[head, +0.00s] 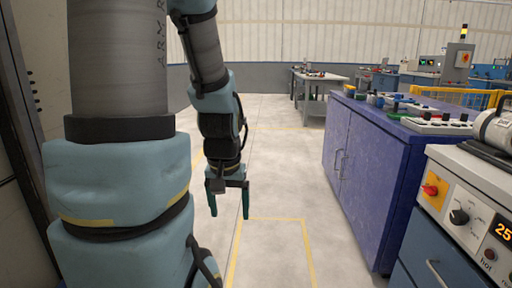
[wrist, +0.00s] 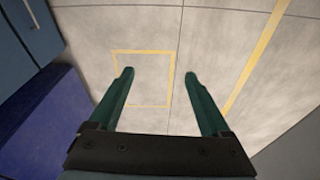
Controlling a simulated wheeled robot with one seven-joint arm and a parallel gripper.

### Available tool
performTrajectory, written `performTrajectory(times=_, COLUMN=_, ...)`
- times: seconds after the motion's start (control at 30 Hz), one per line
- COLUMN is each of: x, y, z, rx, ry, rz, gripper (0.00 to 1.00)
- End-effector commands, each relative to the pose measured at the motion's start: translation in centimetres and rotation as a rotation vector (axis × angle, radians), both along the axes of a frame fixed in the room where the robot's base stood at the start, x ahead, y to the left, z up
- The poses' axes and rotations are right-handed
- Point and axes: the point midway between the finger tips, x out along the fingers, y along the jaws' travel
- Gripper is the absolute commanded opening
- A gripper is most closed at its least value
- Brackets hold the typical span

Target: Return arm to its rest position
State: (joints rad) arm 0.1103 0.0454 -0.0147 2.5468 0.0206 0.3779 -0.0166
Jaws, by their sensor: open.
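My arm hangs at the left of the head view, with its forearm pointing down. My gripper (head: 229,214) has green fingers that point down above the bare floor. In the wrist view my gripper (wrist: 158,76) shows its two fingers spread apart, with nothing between them but floor. It is open, empty and touches nothing that I can see.
A blue cabinet (head: 362,172) stands to the right with several small items on top. A control panel (head: 468,212) with knobs is at the near right. A workbench (head: 318,86) stands farther back. Yellow-lined grey floor (head: 272,180) is clear. A dark-edged wall (head: 22,120) is close at left.

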Motion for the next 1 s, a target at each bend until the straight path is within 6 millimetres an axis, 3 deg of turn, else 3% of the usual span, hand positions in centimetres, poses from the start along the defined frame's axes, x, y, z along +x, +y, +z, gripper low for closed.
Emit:
performTrajectory(times=0.03, x=-1.7, y=0.6, z=0.5, rx=-0.010, ry=0.035, rz=0.038, gripper=0.81)
performTrajectory(times=0.1, x=-1.5, y=0.5, z=2.5, rx=-0.009, ry=0.036, rz=0.030, gripper=0.81)
performTrajectory(times=0.37, x=-1.4, y=0.4, z=7.7, rx=-0.008, ry=0.035, rz=0.028, gripper=0.81)
performTrajectory(times=0.7, x=-1.4, y=0.4, z=17.7, rx=-0.007, ry=0.034, rz=0.027, gripper=0.81)
performTrajectory(times=0.83, x=-1.4, y=0.4, z=20.0, rx=-0.007, ry=0.034, rz=0.027, gripper=0.81)
performTrajectory(times=1.0, x=-1.4, y=0.4, z=21.1, rx=-0.007, ry=0.034, rz=0.027, gripper=0.81)
